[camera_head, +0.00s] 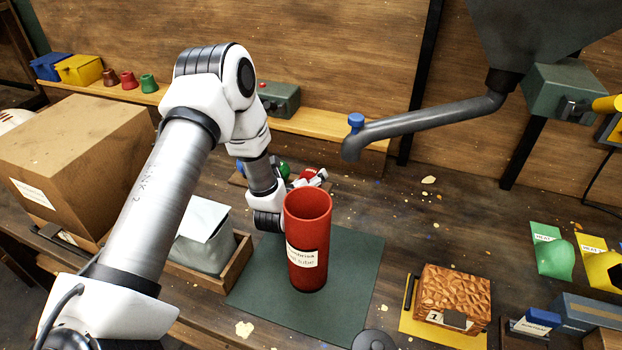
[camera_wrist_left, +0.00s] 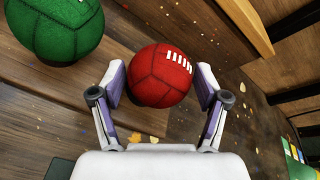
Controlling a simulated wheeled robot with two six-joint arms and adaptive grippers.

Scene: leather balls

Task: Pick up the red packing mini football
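The red mini football (camera_wrist_left: 160,76) with white laces lies on the wooden surface in the left wrist view. In the head view only a small red part of it (camera_head: 308,173) shows behind the red tube. My left gripper (camera_wrist_left: 160,84) is open, its two fingers on either side of the red ball near its lower half. I cannot tell whether either finger touches it. In the head view the fingers (camera_head: 319,179) show just above the tube's rim, and the wrist is partly hidden by the tube.
A green ball (camera_wrist_left: 58,25) lies left of the red one in the wrist view. The tall red tube (camera_head: 307,245) stands on a green mat (camera_head: 350,292), close to my left wrist. A grey spout (camera_head: 425,121) reaches in from the right.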

